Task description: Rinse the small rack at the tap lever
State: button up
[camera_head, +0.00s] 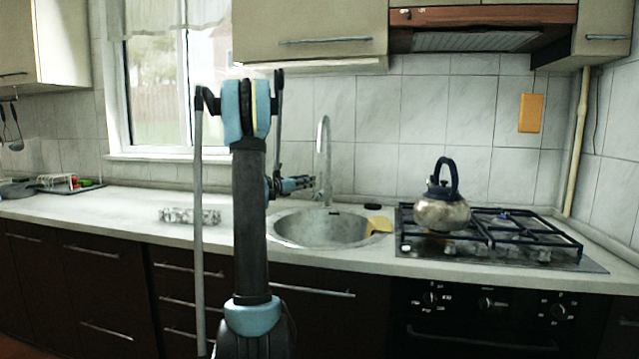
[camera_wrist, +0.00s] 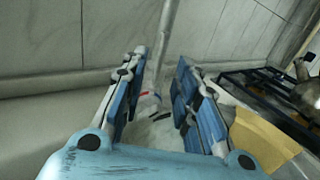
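The tap (camera_head: 324,150) rises behind the round metal sink (camera_head: 285,232). My gripper (camera_head: 312,184) is beside the tap's lower part, above the back of the sink. In the wrist view the fingers of my gripper (camera_wrist: 158,92) are apart. The tap's pipe (camera_wrist: 164,45) shows between and beyond them, with small red and blue marks near its base. I cannot tell whether a finger touches the tap or its lever. No rack is between the fingers. A small silvery, openwork-looking object (camera_head: 190,215) lies on the counter left of the sink; it may be the small rack.
A yellow item (camera_head: 380,225) lies at the sink's right edge, near a small dark object (camera_head: 372,206). A kettle (camera_head: 441,212) stands on the gas hob (camera_head: 590,265) at right.

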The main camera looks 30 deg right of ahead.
send_over(321, 192)
jog(key=shift+w+d, duration=0.1)
jog(key=shift+w, duration=0.2)
grip_shut()
